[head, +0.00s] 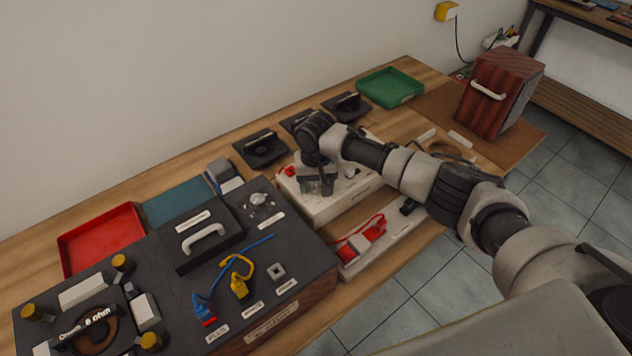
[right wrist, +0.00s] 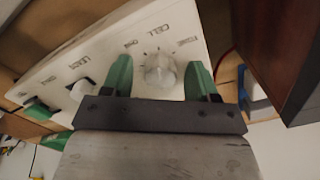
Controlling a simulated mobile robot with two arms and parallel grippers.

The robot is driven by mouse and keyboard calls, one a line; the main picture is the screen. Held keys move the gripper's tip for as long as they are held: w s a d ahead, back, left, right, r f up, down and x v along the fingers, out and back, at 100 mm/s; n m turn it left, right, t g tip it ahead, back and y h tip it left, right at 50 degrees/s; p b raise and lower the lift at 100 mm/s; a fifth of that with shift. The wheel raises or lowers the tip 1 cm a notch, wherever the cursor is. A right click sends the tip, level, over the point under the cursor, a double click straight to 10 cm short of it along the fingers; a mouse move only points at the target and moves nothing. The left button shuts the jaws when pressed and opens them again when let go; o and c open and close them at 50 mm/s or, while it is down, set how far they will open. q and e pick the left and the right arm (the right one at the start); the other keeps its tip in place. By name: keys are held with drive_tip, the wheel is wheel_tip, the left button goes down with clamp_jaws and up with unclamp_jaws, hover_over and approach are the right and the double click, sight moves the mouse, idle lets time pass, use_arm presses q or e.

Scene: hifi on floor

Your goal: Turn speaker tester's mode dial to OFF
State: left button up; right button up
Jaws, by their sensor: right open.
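The white tester box (head: 320,205) stands on the wooden bench in the middle of the head view. My right gripper (head: 318,185) is over its top and hides part of it. In the right wrist view the white panel (right wrist: 100,52) has a round white knob (right wrist: 160,70) with small tick marks around it. My right gripper (right wrist: 161,80) is open, with one green finger on each side of this knob. I cannot tell whether the fingers touch it. Panel lettering is too small to read surely, and the knob's setting is unclear. My left gripper is out of view.
A dark box with cables and a handle (head: 203,238) stands left of the tester. A red tray (head: 100,240) and a green tray (head: 390,88) lie toward the back. A wooden speaker cabinet (head: 500,92) stands at the right.

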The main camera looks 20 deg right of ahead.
drive_tip(key=c, duration=0.9)
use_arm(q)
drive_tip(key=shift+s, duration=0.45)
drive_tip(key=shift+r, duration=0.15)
use_arm(e)
drive_tip(key=shift+n, duration=0.3)
drive_tip(key=shift+r+n+p, duration=0.15)
drive_tip(key=shift+n+p, duration=0.8)
drive_tip(key=shift+n, duration=0.25)
drive_tip(key=n+p, duration=0.1)
drive_tip(key=n, duration=0.3)
drive_tip(key=shift+w+n, duration=0.1)
drive_tip(key=shift+n, duration=0.2)
drive_tip(key=n+p, duration=0.1)
drive_tip(key=n, duration=0.4)
drive_tip(key=shift+d, duration=0.1)
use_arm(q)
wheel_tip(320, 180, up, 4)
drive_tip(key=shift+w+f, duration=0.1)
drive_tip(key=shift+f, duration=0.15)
use_arm(e)
drive_tip(key=n, duration=0.5)
drive_tip(key=shift+w, duration=0.1)
drive_tip(key=shift+n, duration=0.3)
